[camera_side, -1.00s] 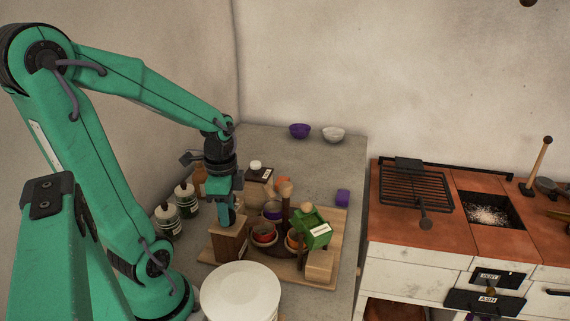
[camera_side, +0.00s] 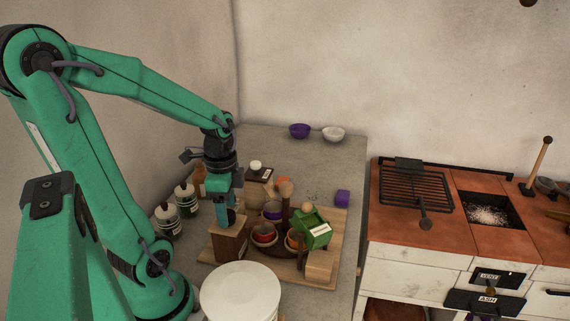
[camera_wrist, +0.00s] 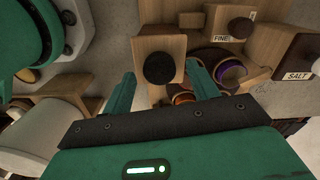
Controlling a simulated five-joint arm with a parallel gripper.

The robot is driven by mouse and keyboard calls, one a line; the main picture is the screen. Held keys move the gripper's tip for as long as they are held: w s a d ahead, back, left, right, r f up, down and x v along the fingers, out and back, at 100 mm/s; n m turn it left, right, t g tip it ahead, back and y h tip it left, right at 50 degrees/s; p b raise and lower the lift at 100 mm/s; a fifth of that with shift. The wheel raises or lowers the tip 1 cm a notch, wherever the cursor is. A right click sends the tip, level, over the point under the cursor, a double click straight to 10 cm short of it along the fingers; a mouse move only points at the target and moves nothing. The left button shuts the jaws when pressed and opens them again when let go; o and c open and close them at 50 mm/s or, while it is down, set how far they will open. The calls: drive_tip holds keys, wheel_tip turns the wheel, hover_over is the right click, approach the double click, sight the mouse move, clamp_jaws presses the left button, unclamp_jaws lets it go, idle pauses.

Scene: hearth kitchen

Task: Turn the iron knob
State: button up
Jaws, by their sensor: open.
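The iron knob (camera_wrist: 159,68) is a dark round disc on the end of a wooden block (camera_wrist: 172,43) in the wrist view. My gripper (camera_wrist: 161,72) is open, with one green finger on each side of the knob and visible gaps. In the side view my gripper (camera_side: 230,219) points down over the wooden block (camera_side: 228,243), and its fingers hide the knob. I cannot tell whether the fingertips reach down level with the knob.
Small bowls (camera_side: 264,235), a green box (camera_side: 313,233) and wooden pieces crowd the wooden tray (camera_side: 289,274) right of the block. A large white tub (camera_side: 240,290) stands in front. Dark-topped bottles (camera_side: 186,199) stand at left. The counter's back (camera_side: 270,140) is mostly clear.

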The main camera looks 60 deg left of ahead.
sight(233, 216)
drive_tip(key=shift+r, duration=3.65)
drive_tip(key=shift+d, duration=0.1)
drive_tip(key=shift+w+d+r+n+t, duration=0.15)
drive_tip(key=shift+w+d+n+t, duration=0.05)
drive_tip(key=shift+d, duration=0.15)
drive_tip(key=shift+w+d+r+n+t, duration=0.1)
drive_tip(key=shift+w+d+n+t, duration=0.1)
drive_tip(key=shift+d, duration=0.15)
drive_tip(key=w+d+r+n+t, duration=0.2)
drive_tip(key=d+n, duration=0.4)
drive_tip(key=d, duration=0.3)
drive_tip(key=shift+d+r+t, duration=0.35)
drive_tip(key=shift+r+t, duration=0.15)
drive_tip(key=shift+t, duration=0.9)
